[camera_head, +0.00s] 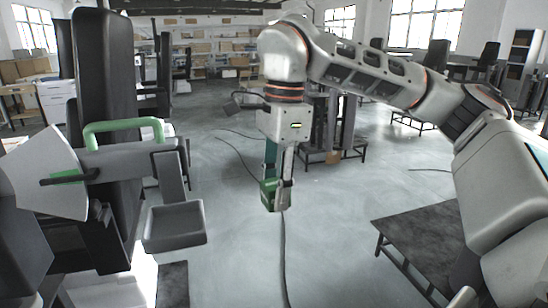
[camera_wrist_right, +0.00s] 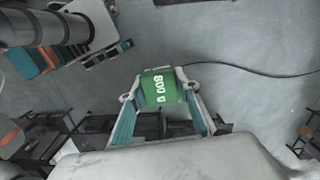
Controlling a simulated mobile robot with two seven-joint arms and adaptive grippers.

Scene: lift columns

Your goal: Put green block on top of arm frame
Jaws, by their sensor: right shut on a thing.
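My right gripper (camera_head: 277,190) hangs pointing down near the middle of the head view, over the open floor. It is shut on a green block (camera_head: 269,192). In the right wrist view the green block (camera_wrist_right: 161,88) sits between the two fingertips, its face with white lettering toward the camera. A grey frame (camera_head: 125,160) with a horizontal bar, a green looped handle (camera_head: 124,127) and a shallow grey tray (camera_head: 175,224) stands at the left; it looks like the arm frame, but I cannot be sure. The block is right of it and apart from it. My left gripper is not visible.
A tall black column (camera_head: 104,75) rises behind the grey frame. A low dark table (camera_head: 425,240) stands at the lower right. A dark cable (camera_head: 284,255) runs along the floor below the block. Shelves (camera_head: 215,50) line the back wall. The middle floor is mostly clear.

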